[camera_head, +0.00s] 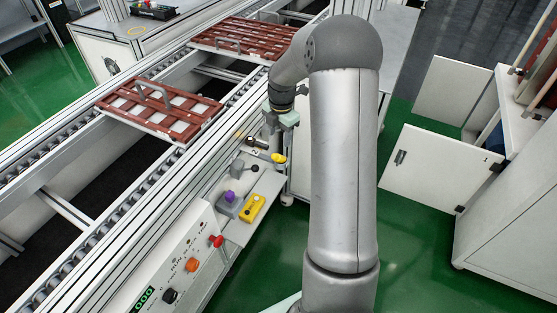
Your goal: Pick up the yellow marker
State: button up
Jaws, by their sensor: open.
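No object in the camera_head view is clearly recognisable as a yellow marker. A small yellow rounded piece (279,158) shows at the side of the conveyor, at the end of a narrow grey ledge; I cannot tell whether it is the marker. My gripper (273,132) is just above and slightly left of this yellow piece, partly hidden behind my arm. Its fingers are small and hard to make out, but it is open, and nothing shows held in it.
A yellow box with buttons (253,208) and a grey box with a purple knob (229,203) sit on the side shelf. A control panel (186,265) is below. Red-brown trays (205,118) lie on the conveyor. An open white cabinet door (428,170) stands right. Green floor lies between.

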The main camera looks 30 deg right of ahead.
aim_at(278, 155)
jog(key=f, duration=1)
jog(key=shift+w+a+f, duration=0.15)
jog(key=shift+w, duration=0.05)
grip_shut()
